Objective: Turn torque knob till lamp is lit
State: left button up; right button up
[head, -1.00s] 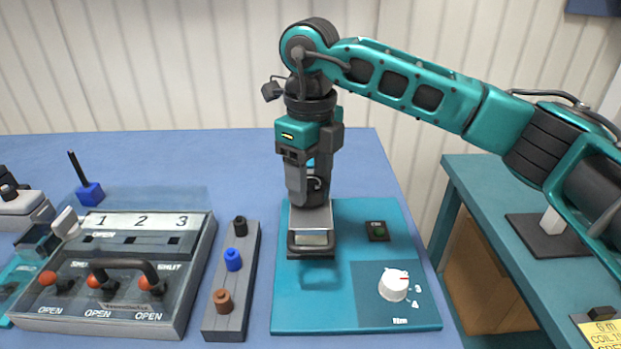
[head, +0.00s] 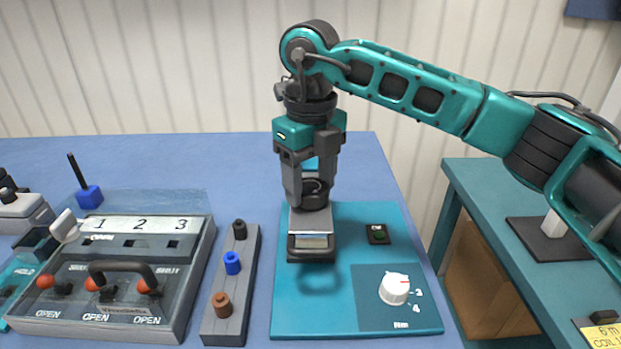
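The torque knob (head: 393,289) is white with a red mark. It sits at the front right of a teal board (head: 300,310), on a darker panel with figures 3 and 4 and "Nm" beside it. The lamp (head: 378,233) is a small dark box with a dark green face, behind the knob; I see no bright glow. My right gripper (head: 310,196) points down over the back left of the board, above a grey and black block (head: 311,243), away from the knob. Its fingers are apart, and a dark round part shows between them. My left gripper is not in view.
Left of the board stand a grey strip with coloured pegs (head: 231,290) and a grey case (head: 165,325) numbered 1, 2, 3, with a black handle. A blue block with a rod (head: 89,196) is behind. A teal side table (head: 480,190) is at right.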

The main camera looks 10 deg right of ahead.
jog(key=o, duration=0.5)
jog(key=shift+c, duration=0.2)
notch_tip(320, 180, up, 13)
dwell(0.5)
